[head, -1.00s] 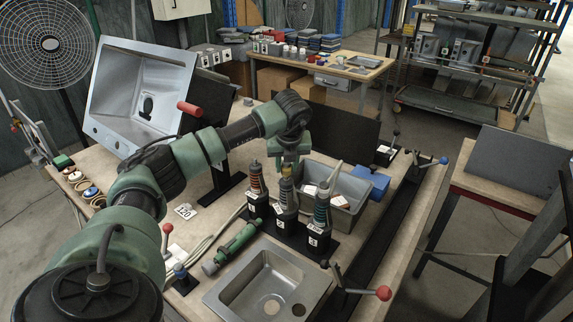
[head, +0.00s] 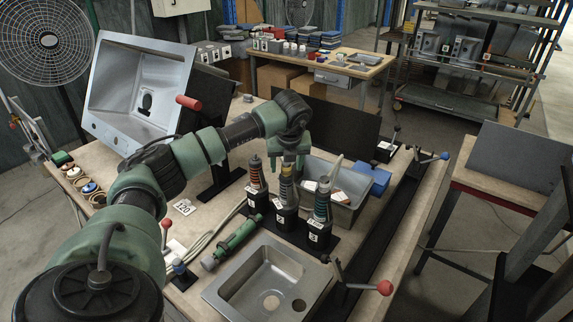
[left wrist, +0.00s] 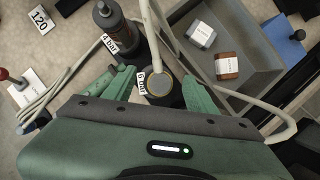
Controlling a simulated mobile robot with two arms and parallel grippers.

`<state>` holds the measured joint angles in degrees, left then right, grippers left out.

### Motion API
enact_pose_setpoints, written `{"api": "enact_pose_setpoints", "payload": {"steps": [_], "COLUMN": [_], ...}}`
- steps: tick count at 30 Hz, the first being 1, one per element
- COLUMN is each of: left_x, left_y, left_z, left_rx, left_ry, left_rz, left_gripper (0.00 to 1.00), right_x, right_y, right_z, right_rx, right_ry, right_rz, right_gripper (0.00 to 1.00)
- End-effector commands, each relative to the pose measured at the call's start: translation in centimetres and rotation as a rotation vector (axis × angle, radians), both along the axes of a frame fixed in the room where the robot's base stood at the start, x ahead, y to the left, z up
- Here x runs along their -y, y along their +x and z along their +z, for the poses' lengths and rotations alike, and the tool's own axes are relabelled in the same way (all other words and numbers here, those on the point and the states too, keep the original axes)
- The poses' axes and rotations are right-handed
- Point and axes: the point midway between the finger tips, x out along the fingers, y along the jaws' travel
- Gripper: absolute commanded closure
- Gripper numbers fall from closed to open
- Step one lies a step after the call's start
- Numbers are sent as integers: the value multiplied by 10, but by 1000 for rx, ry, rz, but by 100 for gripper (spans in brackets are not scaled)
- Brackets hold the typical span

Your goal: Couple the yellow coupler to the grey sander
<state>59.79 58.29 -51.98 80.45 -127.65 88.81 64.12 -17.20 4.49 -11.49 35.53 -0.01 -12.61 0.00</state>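Three banded couplers stand upright in black holders. The middle one, with yellowish bands, I take as the yellow coupler (head: 286,190); its round tan end (left wrist: 158,86) shows in the left wrist view beside a "6 bar" label. My left gripper (head: 289,162) is right above it, pointing down. In the left wrist view its green fingers (left wrist: 158,78) are spread on either side of the coupler, with gaps showing. A green tool with a grey end (head: 232,243) lies on the bench; I cannot tell whether it is the grey sander. My right gripper is out of view.
A red-banded coupler (head: 255,174) and a teal-banded one (head: 321,205) stand close on either side. A grey bin (head: 350,213) is behind them. A steel sink (head: 222,292) lies in front, and pale hoses (head: 203,238) run over the bench at left.

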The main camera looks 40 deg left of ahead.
Motion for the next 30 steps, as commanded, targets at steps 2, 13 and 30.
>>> {"api": "enact_pose_setpoints", "payload": {"steps": [2, 13, 30], "left_x": [0, 9, 23], "left_y": [0, -7, -19], "left_z": [0, 27, 72], "left_rx": [0, 5, 0], "left_ry": [0, 0, 0], "left_rz": [0, -2, 0], "left_gripper": [43, 43, 43], "right_x": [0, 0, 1], "right_y": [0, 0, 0], "right_z": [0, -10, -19], "right_rx": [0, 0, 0], "right_ry": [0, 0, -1], "right_rz": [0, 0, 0], "right_gripper": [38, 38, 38]}}
